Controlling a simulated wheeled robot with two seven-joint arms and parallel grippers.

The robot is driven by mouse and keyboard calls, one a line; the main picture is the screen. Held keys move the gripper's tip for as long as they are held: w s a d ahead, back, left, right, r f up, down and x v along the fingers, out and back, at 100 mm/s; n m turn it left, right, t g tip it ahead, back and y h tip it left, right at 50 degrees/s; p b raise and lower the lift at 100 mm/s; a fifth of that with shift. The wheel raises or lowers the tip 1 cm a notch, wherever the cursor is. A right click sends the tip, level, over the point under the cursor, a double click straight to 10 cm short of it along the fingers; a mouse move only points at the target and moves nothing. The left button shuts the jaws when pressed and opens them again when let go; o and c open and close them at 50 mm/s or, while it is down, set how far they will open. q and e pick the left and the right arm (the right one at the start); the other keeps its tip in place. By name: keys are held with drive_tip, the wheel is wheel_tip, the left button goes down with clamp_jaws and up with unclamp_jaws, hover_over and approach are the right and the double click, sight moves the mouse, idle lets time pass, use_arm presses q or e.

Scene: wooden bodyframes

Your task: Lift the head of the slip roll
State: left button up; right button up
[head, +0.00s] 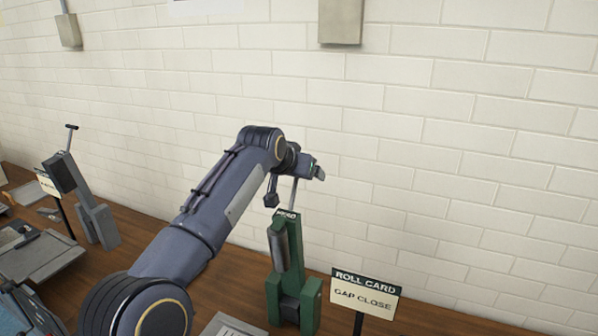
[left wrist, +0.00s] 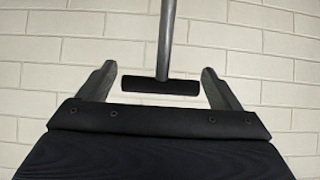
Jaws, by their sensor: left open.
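The green slip roll (head: 294,275) stands on the wooden bench, with a plate marked HEAD near its top. A thin grey rod (head: 293,194) rises from it towards my left gripper (head: 318,172). In the left wrist view the rod (left wrist: 166,35) ends in a black crossbar handle (left wrist: 160,86). The handle lies between the two spread fingers of my left gripper (left wrist: 160,88), with a gap at each end. The gripper is open and holds nothing. In the head view the gripper hides the handle. My right gripper is not in view.
A ROLL CARD sign (head: 365,293) reading GAP CLOSE stands right of the slip roll. A grey lever machine (head: 94,215) and a grey flat machine (head: 40,255) are at the left. A white brick wall (head: 450,140) is close behind the bench (head: 235,266).

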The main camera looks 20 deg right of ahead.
use_arm(q)
drive_tip(key=shift+s+a+r, duration=0.1)
drive_tip(key=shift+r, duration=0.05)
drive_tip(key=shift+s+a+r+b, duration=0.2)
drive_tip(key=shift+b, duration=0.15)
drive_tip(key=b+v, duration=0.2)
drive_tip(key=v, duration=0.5)
drive_tip(key=shift+a, duration=0.1)
